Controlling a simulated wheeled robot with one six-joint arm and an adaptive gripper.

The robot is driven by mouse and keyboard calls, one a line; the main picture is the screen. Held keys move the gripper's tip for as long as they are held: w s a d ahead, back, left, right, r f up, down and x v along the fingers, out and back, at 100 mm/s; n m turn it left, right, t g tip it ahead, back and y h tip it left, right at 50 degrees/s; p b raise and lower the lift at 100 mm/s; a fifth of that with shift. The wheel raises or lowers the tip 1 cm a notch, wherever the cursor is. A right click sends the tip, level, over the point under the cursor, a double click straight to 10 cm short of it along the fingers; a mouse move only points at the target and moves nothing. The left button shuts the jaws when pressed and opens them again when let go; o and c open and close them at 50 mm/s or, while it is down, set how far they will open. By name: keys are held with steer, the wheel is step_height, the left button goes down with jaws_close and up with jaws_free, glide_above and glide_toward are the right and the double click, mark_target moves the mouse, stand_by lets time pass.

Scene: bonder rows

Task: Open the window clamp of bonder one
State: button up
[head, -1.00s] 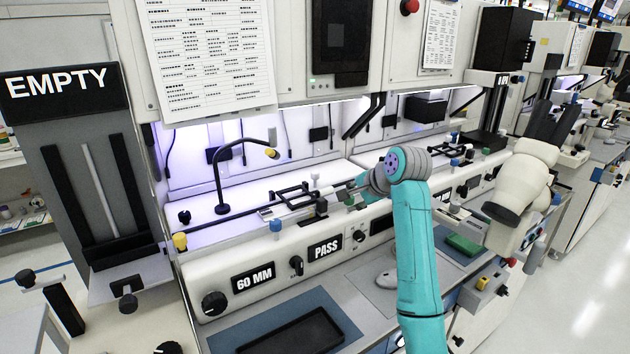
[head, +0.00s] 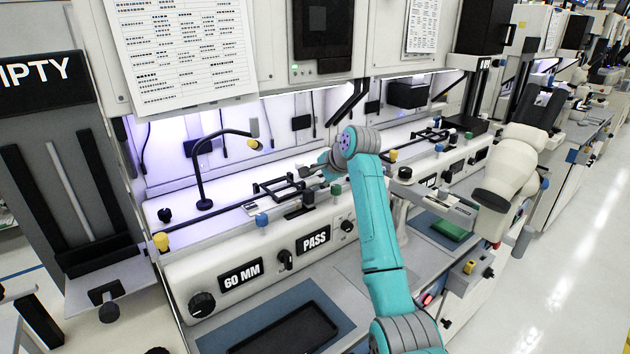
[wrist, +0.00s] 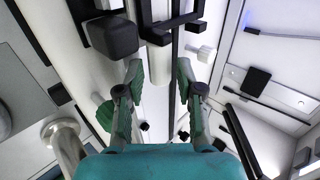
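The black clamp frame (head: 285,187) lies on the white deck of the near bonder, above its PASS panel (head: 313,240). My gripper (head: 312,170) is just right of the frame and partly turned away in the head view. In the wrist view my gripper (wrist: 159,72) is open, with its two fingers apart. A white cylinder (wrist: 159,66) and a thin black rod (wrist: 174,75) show between or beyond the fingertips, with gaps visible. Black frame bars (wrist: 160,38) cross just ahead. Whether a finger touches anything is unclear.
A black block-like knob (wrist: 113,37) is close ahead of the left finger, and a white knob (wrist: 203,53) right of the other. A black gooseneck lamp (head: 203,185) stands left of the frame. A white microscope head (head: 515,165) stands at right.

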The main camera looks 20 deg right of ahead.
steer(key=shift+w+a+f, duration=0.1)
steer(key=shift+w+f, duration=0.25)
jaws_close()
